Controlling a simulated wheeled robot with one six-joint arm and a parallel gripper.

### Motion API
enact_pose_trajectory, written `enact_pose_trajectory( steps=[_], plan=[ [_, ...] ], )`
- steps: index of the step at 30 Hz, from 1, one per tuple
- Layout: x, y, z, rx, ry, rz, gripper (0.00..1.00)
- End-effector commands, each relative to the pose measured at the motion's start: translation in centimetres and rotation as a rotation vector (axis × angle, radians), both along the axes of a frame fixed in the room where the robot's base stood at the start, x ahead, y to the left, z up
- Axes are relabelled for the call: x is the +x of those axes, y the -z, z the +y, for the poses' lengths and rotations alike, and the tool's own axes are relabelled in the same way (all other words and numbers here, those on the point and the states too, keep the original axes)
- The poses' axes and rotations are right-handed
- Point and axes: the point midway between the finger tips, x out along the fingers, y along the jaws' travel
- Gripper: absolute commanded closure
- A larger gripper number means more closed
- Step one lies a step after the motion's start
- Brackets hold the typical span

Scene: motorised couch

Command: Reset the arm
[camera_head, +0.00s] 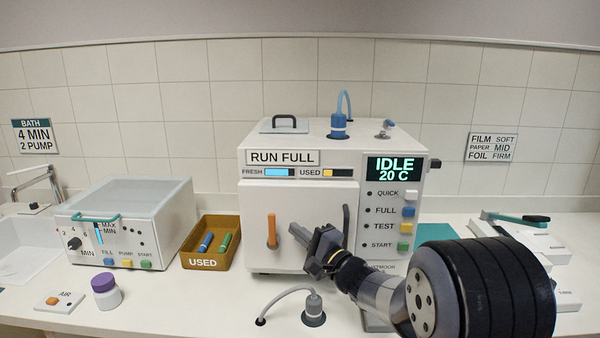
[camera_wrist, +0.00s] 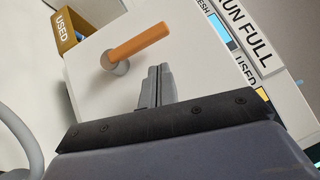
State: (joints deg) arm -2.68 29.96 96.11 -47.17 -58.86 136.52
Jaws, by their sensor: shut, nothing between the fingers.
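My gripper (camera_head: 297,232) is in front of the white machine's door (camera_head: 300,200), a little right of the door's orange handle (camera_head: 271,230). In the wrist view my gripper (camera_wrist: 159,72) has its two fingers together with nothing between them. The orange handle (camera_wrist: 140,41) shows just left of the fingertips there and looks apart from them. My arm reaches in from the lower right and hides part of the machine's lower front.
The machine's display (camera_head: 392,169) reads IDLE 20 C. A brown USED bin (camera_head: 208,263) with coloured sticks and a bath unit (camera_head: 125,225) stand to the left. A grey nozzle with a hose (camera_head: 313,308) stands in front. A lever device (camera_head: 525,235) is at right.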

Motion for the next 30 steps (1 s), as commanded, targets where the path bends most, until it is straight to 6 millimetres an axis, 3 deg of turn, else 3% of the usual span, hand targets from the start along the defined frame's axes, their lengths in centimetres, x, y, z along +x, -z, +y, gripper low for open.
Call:
enact_pose_trajectory(
  steps=[3,12,30],
  plan=[
    [0.0,0.6,-2.8,-0.001,0.008,0.001,1.0],
    [-3.4,1.3,-5.9,-0.001,0.005,0.002,1.0],
    [-4.5,1.5,-6.6,0.0,0.002,0.003,1.0]
  ],
)
